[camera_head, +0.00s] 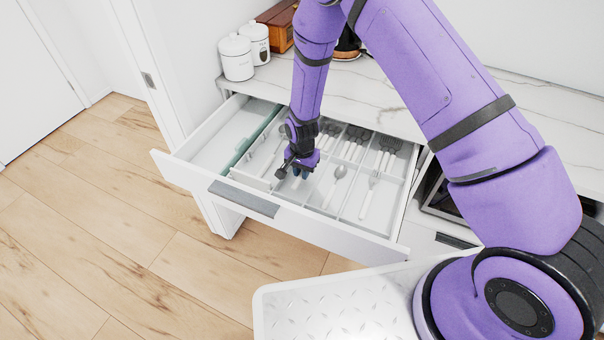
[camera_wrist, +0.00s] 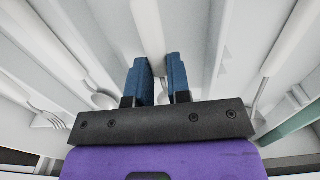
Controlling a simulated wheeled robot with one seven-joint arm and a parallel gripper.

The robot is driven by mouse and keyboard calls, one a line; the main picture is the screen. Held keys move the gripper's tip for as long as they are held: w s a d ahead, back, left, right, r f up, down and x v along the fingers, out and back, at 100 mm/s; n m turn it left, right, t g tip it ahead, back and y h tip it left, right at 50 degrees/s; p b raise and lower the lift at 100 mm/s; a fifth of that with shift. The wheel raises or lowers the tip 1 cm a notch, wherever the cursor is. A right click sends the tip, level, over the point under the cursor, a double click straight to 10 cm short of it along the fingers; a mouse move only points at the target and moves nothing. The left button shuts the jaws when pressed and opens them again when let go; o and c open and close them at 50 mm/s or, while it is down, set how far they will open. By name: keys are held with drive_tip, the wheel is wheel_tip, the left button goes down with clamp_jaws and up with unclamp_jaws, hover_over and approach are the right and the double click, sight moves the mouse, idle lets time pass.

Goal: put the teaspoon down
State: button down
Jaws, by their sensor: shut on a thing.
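My gripper (camera_head: 300,173) reaches down into the open drawer (camera_head: 243,206), over its middle compartments. In the wrist view, its two blue fingers (camera_wrist: 160,78) are shut on the teaspoon, whose pale handle (camera_wrist: 152,35) shows between and beyond them. Another spoon (camera_head: 340,173) lies in the compartment to the right of my gripper; a spoon bowl (camera_wrist: 102,101) shows left of the fingers in the wrist view.
Thin dividers separate the compartments. Forks (camera_head: 386,148) lie at the drawer's right, and a green item (camera_head: 250,138) stands along its left side. White canisters (camera_head: 236,58) and a wooden box (camera_head: 279,25) stand on the marble counter (camera_head: 385,100) behind. The drawer's left section (camera_head: 215,140) looks empty.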

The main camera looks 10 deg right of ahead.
drive_tip(key=shift+f, duration=0.7)
drive_tip(key=c, duration=1.1)
unclamp_jaws()
drive_tip(key=shift+f, duration=0.1)
wheel_tip(320, 180, up, 12)
drive_tip(key=shift+r, duration=0.15)
